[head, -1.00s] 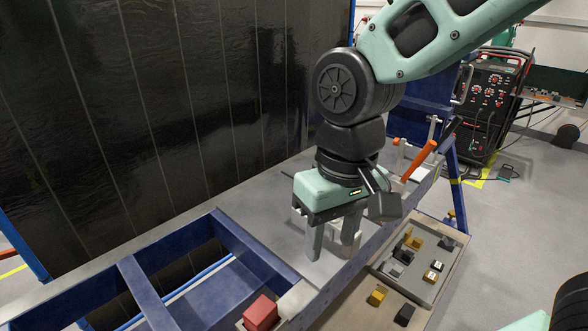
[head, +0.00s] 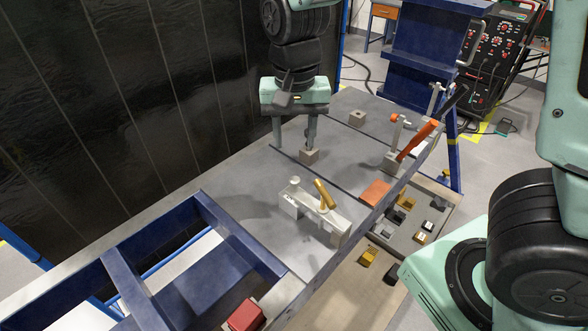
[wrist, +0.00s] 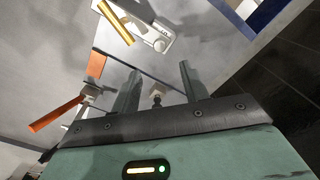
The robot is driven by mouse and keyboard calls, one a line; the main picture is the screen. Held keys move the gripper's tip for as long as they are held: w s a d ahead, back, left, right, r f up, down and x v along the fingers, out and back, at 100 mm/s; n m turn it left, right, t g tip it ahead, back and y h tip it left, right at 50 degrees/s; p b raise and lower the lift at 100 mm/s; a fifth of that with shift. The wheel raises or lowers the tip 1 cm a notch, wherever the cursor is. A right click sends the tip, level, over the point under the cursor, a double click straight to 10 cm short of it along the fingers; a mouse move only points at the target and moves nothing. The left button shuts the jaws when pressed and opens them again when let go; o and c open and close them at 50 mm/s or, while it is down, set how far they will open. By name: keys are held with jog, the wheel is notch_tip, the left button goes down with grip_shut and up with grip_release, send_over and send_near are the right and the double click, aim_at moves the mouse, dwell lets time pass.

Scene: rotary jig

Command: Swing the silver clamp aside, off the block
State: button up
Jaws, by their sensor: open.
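A pale silver fixture (head: 322,218) stands on the grey table, with a gold handle (head: 325,194) slanting on top and a round knob at its left end. It also shows in the wrist view (wrist: 155,38), top centre, with its gold handle (wrist: 116,22). I cannot tell which part is the clamp and which the block. My gripper (head: 293,138) is open and empty, behind and apart from the fixture. A small grey block (head: 309,156) is below its right finger; contact is unclear. In the wrist view my gripper (wrist: 160,72) shows both fingers spread.
An orange-handled clamp (head: 415,140) stands at the right edge, near a flat orange plate (head: 374,193). Another grey block (head: 357,118) sits farther back. A tray (head: 436,225) of small parts is at the right. A red block (head: 246,316) is at the front. A dark panel rises at left.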

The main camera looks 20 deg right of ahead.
aim_at(294, 179)
notch_tip(294, 179, down, 10)
jog(key=shift+f+p, duration=0.25)
jog(key=shift+p, duration=0.3)
grip_shut()
